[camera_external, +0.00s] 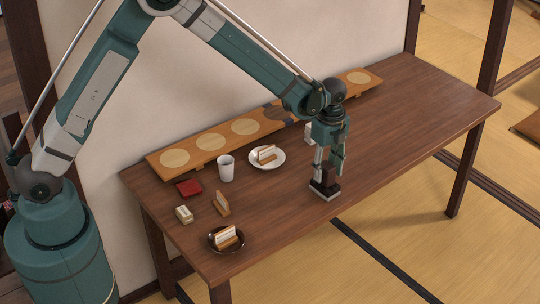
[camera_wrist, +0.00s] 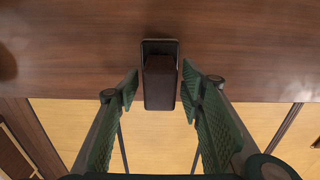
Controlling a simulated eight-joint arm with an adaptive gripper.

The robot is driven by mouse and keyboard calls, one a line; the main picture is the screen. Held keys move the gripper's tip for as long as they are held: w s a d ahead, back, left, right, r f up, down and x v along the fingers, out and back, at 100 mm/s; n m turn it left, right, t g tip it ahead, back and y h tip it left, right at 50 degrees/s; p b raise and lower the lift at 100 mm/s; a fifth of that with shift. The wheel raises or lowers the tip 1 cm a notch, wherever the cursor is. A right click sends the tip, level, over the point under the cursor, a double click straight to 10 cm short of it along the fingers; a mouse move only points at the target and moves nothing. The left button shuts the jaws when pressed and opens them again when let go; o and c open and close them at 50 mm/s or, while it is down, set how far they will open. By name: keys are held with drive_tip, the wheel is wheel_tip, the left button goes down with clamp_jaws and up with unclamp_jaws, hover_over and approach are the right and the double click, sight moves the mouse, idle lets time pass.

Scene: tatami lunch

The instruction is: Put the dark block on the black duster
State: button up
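The dark block (camera_wrist: 160,88) is a dark brown, upright block near the table's front edge. In the external view the dark block (camera_external: 328,187) stands under my gripper (camera_external: 328,172). It appears to rest on the black duster (camera_wrist: 160,42), whose black-rimmed end shows beyond it in the wrist view. The duster's pale base (camera_external: 321,194) shows at the block's foot; the rest is hidden. My gripper (camera_wrist: 160,80) is open, with one green finger on each side of the block and a visible gap on both sides.
A white cup (camera_external: 226,168), a white plate (camera_external: 280,163) with a sandwich-like item, a red square (camera_external: 189,187), a small pale block (camera_external: 184,214), a wooden stand (camera_external: 222,203) and a dark saucer (camera_external: 213,246) lie left. A long board (camera_external: 205,150) runs along the wall. The table's right side is clear.

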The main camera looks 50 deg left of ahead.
sight(327, 165)
drive_tip(key=shift+r, duration=0.2)
wheel_tip(327, 165, up, 12)
drive_tip(key=p, duration=0.1)
idle(0.6)
idle(0.6)
drive_tip(key=s+a+r+n+t, duration=0.2)
drive_tip(key=s+a+r+n, duration=0.2)
drive_tip(key=s+a+r, duration=0.45)
drive_tip(key=s+a+r+n+t, duration=0.1)
drive_tip(key=s+a+r+n, duration=0.4)
drive_tip(key=s+r, duration=0.65)
drive_tip(key=s+a+n+t, duration=0.2)
drive_tip(key=s+a+n, duration=0.2)
drive_tip(key=s, duration=0.7)
drive_tip(key=s+a+n+t, duration=0.2)
drive_tip(key=s+a+n, duration=0.2)
drive_tip(key=s, duration=0.8)
drive_tip(key=shift+a+f+n, duration=0.2)
drive_tip(key=shift+a+n, duration=0.1)
drive_tip(key=shift+n, duration=0.2)
